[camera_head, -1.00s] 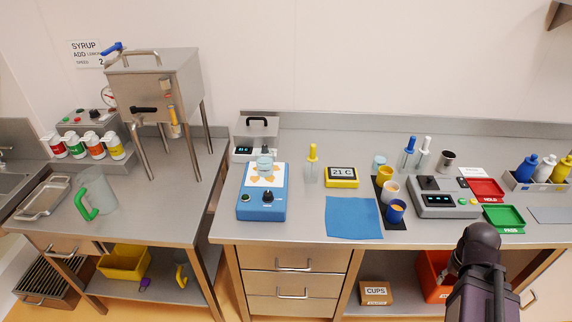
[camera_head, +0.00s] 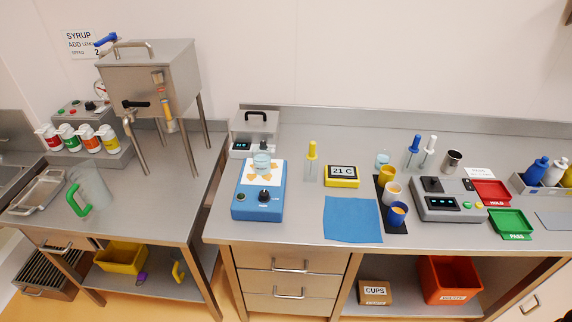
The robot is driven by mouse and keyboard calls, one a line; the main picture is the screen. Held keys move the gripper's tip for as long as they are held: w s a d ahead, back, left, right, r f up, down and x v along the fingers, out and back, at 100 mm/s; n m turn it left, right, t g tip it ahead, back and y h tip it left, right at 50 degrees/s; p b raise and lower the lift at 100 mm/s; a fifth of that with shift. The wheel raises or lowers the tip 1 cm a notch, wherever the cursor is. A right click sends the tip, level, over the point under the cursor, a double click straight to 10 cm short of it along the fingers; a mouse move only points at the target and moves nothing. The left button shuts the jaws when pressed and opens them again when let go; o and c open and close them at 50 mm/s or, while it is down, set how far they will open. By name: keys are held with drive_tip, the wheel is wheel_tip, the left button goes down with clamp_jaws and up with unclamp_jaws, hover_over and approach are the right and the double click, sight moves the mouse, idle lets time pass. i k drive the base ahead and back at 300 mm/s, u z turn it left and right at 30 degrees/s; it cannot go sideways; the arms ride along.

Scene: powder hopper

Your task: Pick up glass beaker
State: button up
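A small clear glass beaker (camera_head: 262,163) stands upright on the white patterned top of the blue stirrer-like device (camera_head: 258,205), left of the middle of the right counter. A second small clear vessel (camera_head: 382,160) with a bluish tint stands at the back, behind the yellow cup; I cannot tell whether it is also a beaker. My gripper is not in view.
A yellow-capped bottle (camera_head: 311,163), a yellow 21 C display (camera_head: 342,176) and a flat blue cloth (camera_head: 352,219) lie right of the blue device. A steel box with a handle (camera_head: 254,128) stands behind it. The clear green-handled jug (camera_head: 93,186) is on the left table.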

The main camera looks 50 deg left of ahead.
sight(261, 153)
drive_tip(key=z, duration=0.2)
drive_tip(key=k, duration=1.15)
drive_tip(key=u, duration=1.95)
drive_tip(key=i, duration=0.65)
drive_tip(key=z, duration=0.2)
